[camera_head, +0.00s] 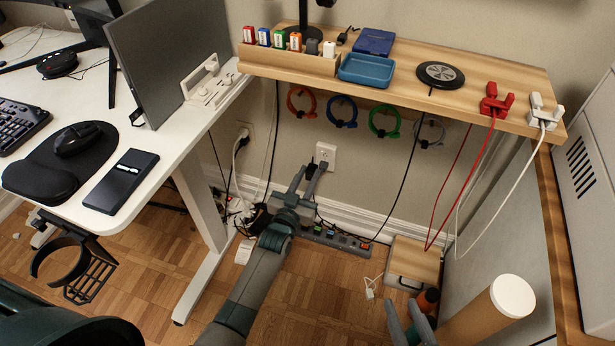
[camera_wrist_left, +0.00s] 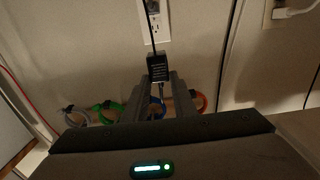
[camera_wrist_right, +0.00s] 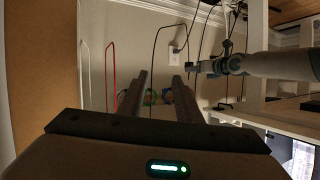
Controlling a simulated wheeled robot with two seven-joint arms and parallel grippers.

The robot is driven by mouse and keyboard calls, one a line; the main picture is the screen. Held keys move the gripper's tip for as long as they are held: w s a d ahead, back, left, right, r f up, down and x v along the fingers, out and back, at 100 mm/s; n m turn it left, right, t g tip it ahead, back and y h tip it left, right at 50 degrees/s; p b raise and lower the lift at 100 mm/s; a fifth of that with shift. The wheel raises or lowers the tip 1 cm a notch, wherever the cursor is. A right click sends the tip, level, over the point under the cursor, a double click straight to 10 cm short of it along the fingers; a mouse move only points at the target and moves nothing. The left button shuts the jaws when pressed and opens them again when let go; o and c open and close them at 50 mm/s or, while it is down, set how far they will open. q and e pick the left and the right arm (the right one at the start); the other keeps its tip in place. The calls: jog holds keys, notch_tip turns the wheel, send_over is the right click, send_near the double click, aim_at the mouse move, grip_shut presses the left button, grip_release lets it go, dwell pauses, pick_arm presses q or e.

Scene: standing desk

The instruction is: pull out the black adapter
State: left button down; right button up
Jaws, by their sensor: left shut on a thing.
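The black adapter (camera_wrist_left: 157,68) is between the fingertips of my left gripper (camera_wrist_left: 160,80) in the left wrist view, with a black cord rising from it. My left gripper (camera_head: 306,176) is shut on it close to the white wall outlet (camera_head: 326,152). The outlet (camera_wrist_left: 154,22) also shows behind the adapter in the left wrist view, with socket holes visible. I cannot tell whether the adapter's prongs are in the socket. In the head view the fingers mostly hide the adapter. My right gripper (camera_wrist_right: 158,85) is open and empty, low at the right, away from the outlet.
A power strip (camera_head: 338,240) with several plugs lies on the floor below. The wooden shelf (camera_head: 400,97) with hanging coloured cable rings is above. The white desk (camera_head: 160,150) is at left. A wooden box (camera_head: 414,260) and a brown cylinder (camera_head: 490,312) stand near my right gripper.

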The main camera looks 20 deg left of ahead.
pick_arm(q)
jog(key=shift+w+f, duration=0.1)
jog(key=shift+w+f+b, duration=0.3)
jog(key=shift+b, duration=0.15)
pick_arm(e)
jog(key=shift+w+a+r+t+y, duration=0.1)
jog(key=shift+w+a+r+t, duration=0.05)
jog(key=shift+r+t, duration=0.3)
jog(key=shift+w+a+r+t+y, duration=0.1)
jog(key=shift+w+a+r+t, duration=0.1)
jog(key=shift+r, duration=0.35)
jog(key=shift+w+a+r+t+y, duration=0.1)
jog(key=shift+w+a+r+t, duration=0.05)
jog(key=shift+r+t, duration=0.3)
jog(key=shift+r, duration=0.15)
jog(key=shift+r, duration=0.1)
pick_arm(q)
jog(key=shift+w+f, duration=0.1)
jog(key=shift+w, duration=0.05)
pick_arm(e)
jog(key=shift+a+r, duration=0.25)
jog(key=shift+r, duration=0.05)
